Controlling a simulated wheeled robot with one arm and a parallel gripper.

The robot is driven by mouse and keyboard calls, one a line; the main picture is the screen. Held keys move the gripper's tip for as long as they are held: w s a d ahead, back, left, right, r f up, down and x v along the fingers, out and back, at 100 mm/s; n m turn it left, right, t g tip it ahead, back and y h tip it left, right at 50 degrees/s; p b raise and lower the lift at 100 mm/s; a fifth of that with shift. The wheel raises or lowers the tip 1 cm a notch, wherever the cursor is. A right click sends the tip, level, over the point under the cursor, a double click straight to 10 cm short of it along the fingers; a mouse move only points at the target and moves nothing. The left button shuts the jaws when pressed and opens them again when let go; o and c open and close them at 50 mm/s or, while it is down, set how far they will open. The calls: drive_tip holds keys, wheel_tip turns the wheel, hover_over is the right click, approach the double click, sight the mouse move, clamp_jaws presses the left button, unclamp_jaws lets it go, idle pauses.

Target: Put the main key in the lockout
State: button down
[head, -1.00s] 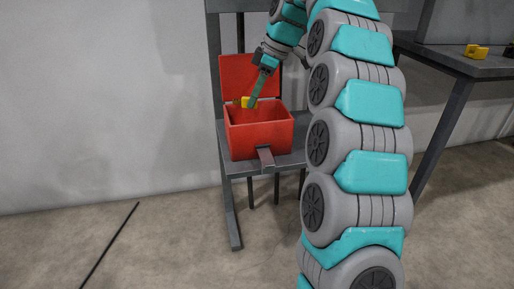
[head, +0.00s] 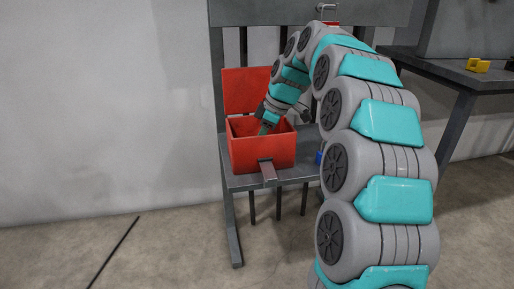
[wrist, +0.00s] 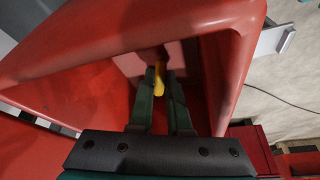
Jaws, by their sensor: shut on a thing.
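The lockout is an open red box (head: 262,152) on a grey stand, its lid (head: 245,92) raised at the back. It fills much of the wrist view (wrist: 225,75). My gripper (wrist: 160,78) reaches down inside the box, its green fingers shut on the yellow main key (wrist: 158,88). The key's far end lies close to the box's inner wall; I cannot tell whether it touches the bottom. In the head view the front wall hides the fingertips and the key.
A grey hasp (head: 268,171) sticks out from the box front. A blue object (head: 318,157) is on the stand to the right. A yellow item (head: 478,65) lies on the grey table (head: 470,76) at far right.

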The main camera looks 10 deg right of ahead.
drive_tip(key=shift+f, duration=0.3)
drive_tip(key=shift+f, duration=0.2)
drive_tip(key=c, duration=0.9)
unclamp_jaws()
drive_tip(key=shift+o, duration=0.2)
drive_tip(key=p+v, duration=0.1)
drive_tip(key=v, duration=1.1)
drive_tip(key=shift+r, duration=0.2)
